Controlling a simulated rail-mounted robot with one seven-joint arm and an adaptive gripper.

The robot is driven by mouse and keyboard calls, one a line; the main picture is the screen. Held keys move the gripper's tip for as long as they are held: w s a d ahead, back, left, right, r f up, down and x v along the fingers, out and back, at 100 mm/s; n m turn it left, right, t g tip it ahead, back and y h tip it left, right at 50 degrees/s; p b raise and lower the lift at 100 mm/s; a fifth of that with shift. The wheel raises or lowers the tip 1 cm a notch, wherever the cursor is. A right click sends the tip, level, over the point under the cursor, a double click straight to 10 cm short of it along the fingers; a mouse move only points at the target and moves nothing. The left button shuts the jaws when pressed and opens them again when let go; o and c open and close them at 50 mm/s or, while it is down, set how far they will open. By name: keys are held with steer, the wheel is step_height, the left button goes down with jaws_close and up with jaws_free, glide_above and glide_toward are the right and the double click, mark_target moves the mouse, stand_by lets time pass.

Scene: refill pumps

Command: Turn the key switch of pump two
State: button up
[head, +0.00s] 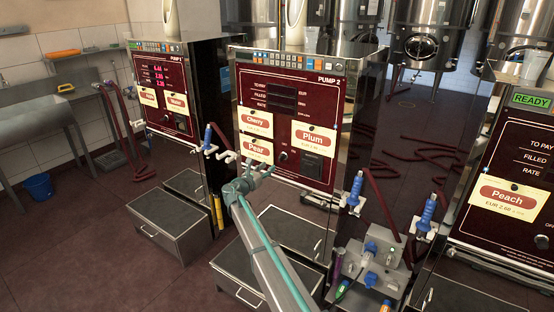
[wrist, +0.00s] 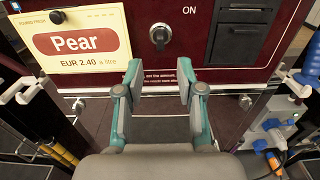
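Pump two (head: 322,110) stands in the middle of the head view, with a dark red panel and dark display windows. Its key switch (head: 283,156) sits low on the panel, right of the Pear card (head: 257,150). In the wrist view the key switch (wrist: 160,36) is a round metal lock with a key in it, its bow hanging down, left of the word ON. My gripper (head: 262,168) is in front of the lower panel. In the wrist view my gripper (wrist: 155,85) is open and empty, its fingers apart below the key, not touching it.
Cherry (head: 256,121) and Plum (head: 314,136) cards are on the same panel. A dark slot box (wrist: 243,40) is right of the key. Blue nozzles (head: 355,190) and hoses hang at the pump's sides. A grey drawer cabinet (head: 240,285) stands below. Pump one (head: 163,95) is at left.

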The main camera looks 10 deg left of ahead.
mark_target(281, 158)
steer(key=p+x, duration=0.2)
steer(key=x, duration=0.8)
steer(key=shift+d, duration=0.1)
jaws_close()
